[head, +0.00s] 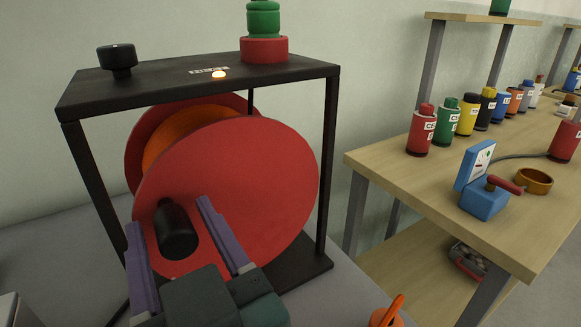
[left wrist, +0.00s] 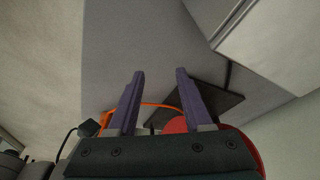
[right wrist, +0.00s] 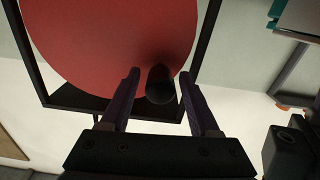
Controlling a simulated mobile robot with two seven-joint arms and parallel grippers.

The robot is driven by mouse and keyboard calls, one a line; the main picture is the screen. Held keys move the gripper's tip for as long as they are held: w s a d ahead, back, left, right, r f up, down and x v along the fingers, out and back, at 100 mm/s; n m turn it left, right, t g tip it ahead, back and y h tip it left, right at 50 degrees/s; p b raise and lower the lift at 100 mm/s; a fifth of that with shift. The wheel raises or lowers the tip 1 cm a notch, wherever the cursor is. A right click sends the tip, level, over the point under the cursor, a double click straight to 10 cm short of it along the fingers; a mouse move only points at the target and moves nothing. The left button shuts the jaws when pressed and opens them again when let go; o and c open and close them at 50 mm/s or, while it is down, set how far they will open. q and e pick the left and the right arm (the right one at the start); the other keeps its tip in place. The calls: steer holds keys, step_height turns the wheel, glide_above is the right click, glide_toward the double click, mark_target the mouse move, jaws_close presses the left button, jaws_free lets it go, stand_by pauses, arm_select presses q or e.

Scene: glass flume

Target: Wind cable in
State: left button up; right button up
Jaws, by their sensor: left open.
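The cable reel has red flanges (head: 255,185) with orange cable (head: 185,135) wound between them, inside a black frame (head: 205,82). A black handle (head: 176,235) sticks out from the near flange. My right gripper (head: 168,214) is open, its purple fingers on either side of the handle. In the right wrist view the handle (right wrist: 160,84) shows between the fingers, with gaps beside it. My left gripper (left wrist: 160,73) is open and empty. Beyond it in the left wrist view, orange cable (left wrist: 153,104) curves near the red flange (left wrist: 176,125). The head view does not show the left gripper.
On the frame's top are a black knob (head: 117,60), a lit lamp (head: 218,74) and a red-green stack (head: 264,48). A wooden bench (head: 400,178) at right holds several bottles, a blue device (head: 484,200) and an orange ring (head: 534,180). An orange item (head: 388,314) shows at the bottom.

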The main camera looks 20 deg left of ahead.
jaws_close()
stand_by(1.2)
